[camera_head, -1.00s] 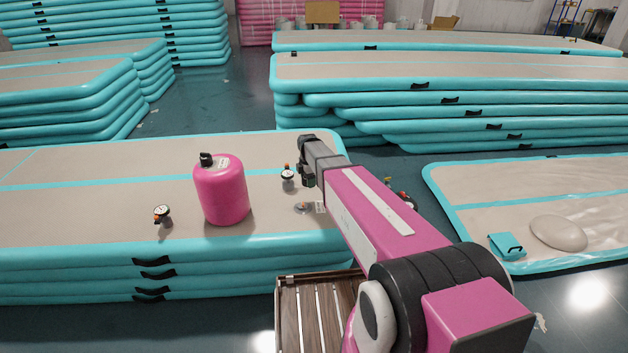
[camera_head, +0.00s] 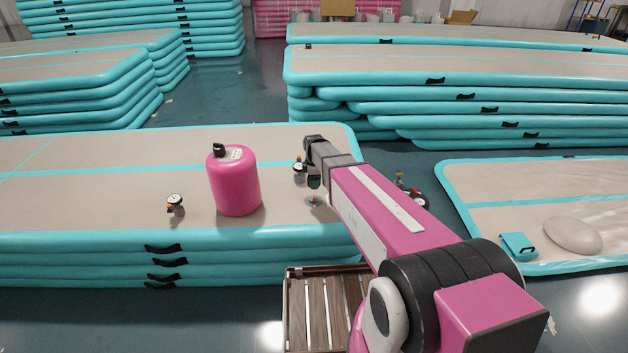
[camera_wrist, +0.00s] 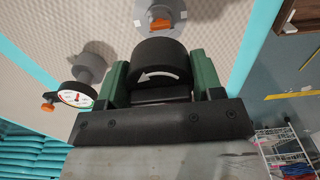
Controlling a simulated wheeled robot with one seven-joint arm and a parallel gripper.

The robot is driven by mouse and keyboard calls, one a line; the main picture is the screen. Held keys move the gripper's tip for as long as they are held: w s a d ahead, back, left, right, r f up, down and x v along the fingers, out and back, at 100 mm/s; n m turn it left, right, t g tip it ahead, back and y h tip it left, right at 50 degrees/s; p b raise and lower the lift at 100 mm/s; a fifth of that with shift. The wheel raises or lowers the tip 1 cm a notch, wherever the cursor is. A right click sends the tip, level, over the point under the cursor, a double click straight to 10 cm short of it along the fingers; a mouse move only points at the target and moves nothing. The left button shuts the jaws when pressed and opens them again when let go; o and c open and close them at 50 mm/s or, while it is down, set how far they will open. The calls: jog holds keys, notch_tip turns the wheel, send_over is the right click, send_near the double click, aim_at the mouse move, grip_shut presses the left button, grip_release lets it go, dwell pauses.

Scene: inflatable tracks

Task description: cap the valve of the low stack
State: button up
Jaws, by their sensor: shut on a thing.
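My gripper (camera_head: 314,183) is over the low stack (camera_head: 110,216), just above the valve (camera_head: 314,202) near the stack's right end. In the wrist view its green fingers (camera_wrist: 158,80) are shut on a black round cap (camera_wrist: 158,76) with a white curved arrow. The valve (camera_wrist: 161,20) shows beyond the cap at the top of that view, as a grey disc with an orange centre, uncovered. The cap appears apart from the valve. In the head view the cap is too small to make out clearly.
A pink canister (camera_head: 235,183) stands upright on the stack, left of the gripper. One gauge (camera_head: 175,204) is left of it and another (camera_head: 299,170) is close behind my gripper. A slatted wooden crate (camera_head: 325,312) stands in front. A flatter mat (camera_head: 480,205) lies right.

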aim_at(314, 197)
jog(key=shift+f, duration=2.7)
jog(key=shift+f, duration=2.05)
jog(key=n, duration=0.4)
jog(key=shift+n, duration=0.6)
jog(key=shift+n, duration=1.1)
jog(key=n, duration=0.3)
